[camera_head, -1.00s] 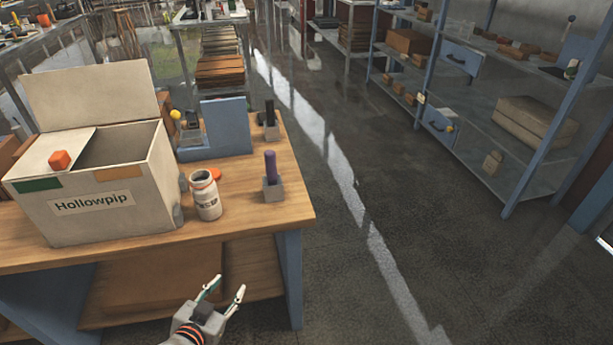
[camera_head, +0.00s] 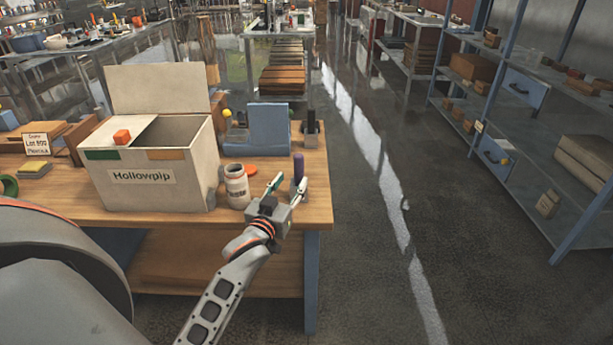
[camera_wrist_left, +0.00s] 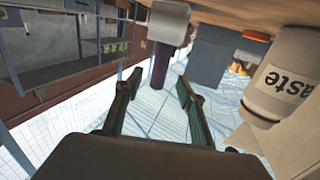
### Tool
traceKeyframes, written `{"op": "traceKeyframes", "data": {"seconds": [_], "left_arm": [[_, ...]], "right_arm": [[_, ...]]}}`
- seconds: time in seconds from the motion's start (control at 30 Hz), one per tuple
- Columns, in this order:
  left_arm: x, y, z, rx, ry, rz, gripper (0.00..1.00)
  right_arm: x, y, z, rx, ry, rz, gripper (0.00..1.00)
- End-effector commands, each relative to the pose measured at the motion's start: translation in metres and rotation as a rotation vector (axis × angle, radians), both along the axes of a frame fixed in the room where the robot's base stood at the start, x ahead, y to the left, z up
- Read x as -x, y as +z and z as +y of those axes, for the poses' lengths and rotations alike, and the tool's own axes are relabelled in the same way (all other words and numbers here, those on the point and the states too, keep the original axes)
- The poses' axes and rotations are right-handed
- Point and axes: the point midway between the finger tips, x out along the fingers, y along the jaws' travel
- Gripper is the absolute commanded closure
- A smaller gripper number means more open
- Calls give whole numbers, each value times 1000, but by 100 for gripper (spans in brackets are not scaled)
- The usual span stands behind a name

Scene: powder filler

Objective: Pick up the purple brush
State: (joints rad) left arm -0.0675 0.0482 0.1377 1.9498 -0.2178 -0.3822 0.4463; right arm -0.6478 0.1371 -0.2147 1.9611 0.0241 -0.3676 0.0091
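The purple brush (camera_head: 298,167) stands upright in a small grey holder near the right end of the wooden table (camera_head: 100,207). My left gripper (camera_head: 288,184) is open and empty just in front of the brush, partly covering its holder. In the left wrist view the picture is turned over. There the purple brush (camera_wrist_left: 160,66) hangs down from its grey holder (camera_wrist_left: 168,22), beyond the two spread fingers (camera_wrist_left: 154,92) and in line with the gap between them. I see no contact. My right gripper is not in view.
The open Hollowpip box (camera_head: 150,178) is further left. A blue stand (camera_head: 268,130) and a dark item in a holder (camera_head: 310,128) are behind.

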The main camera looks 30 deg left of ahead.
Motion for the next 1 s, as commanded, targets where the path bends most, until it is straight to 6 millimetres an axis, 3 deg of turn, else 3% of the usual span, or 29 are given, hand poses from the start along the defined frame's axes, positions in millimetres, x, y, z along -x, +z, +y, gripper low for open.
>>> {"op": "traceKeyframes", "data": {"seconds": [0.63,0.97,1.0], "left_arm": [[-70,2,20,6,2,-13,61],[-77,2,21,7,2,-12,61],[-77,2,21,7,2,-12,68]], "right_arm": [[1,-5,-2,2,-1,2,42],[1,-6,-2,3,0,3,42],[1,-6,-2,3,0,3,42]]}}
